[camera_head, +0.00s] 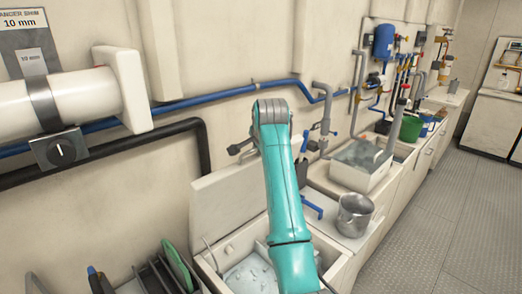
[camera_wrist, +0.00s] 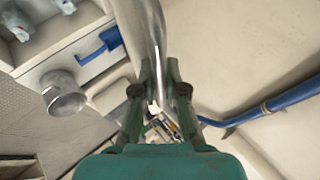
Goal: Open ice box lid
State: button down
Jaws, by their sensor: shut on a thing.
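The ice box (camera_head: 222,255) is at the lower middle of the head view, with pale ice inside. Its cream lid (camera_head: 225,210) stands raised at the back, tilted towards the wall, and the opening is uncovered. My teal arm crosses in front of the lid and box and hides part of both. In the wrist view my gripper (camera_wrist: 158,72) is closed around a smooth grey metal bar (camera_wrist: 147,30). How the bar joins the lid is not visible. The fingertips are hidden in the head view.
A metal pot (camera_head: 354,215) and a blue tap handle (camera_head: 312,207) are right of the box. A blue pipe (camera_head: 225,92) and a black pipe (camera_head: 105,155) run along the wall. A rack (camera_head: 165,275) is at lower left. The floor (camera_head: 450,220) at right is clear.

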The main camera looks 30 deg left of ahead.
jog(key=c, duration=1.2)
grip_release()
jog(key=v, duration=1.2)
jog(key=shift+c, duration=0.3)
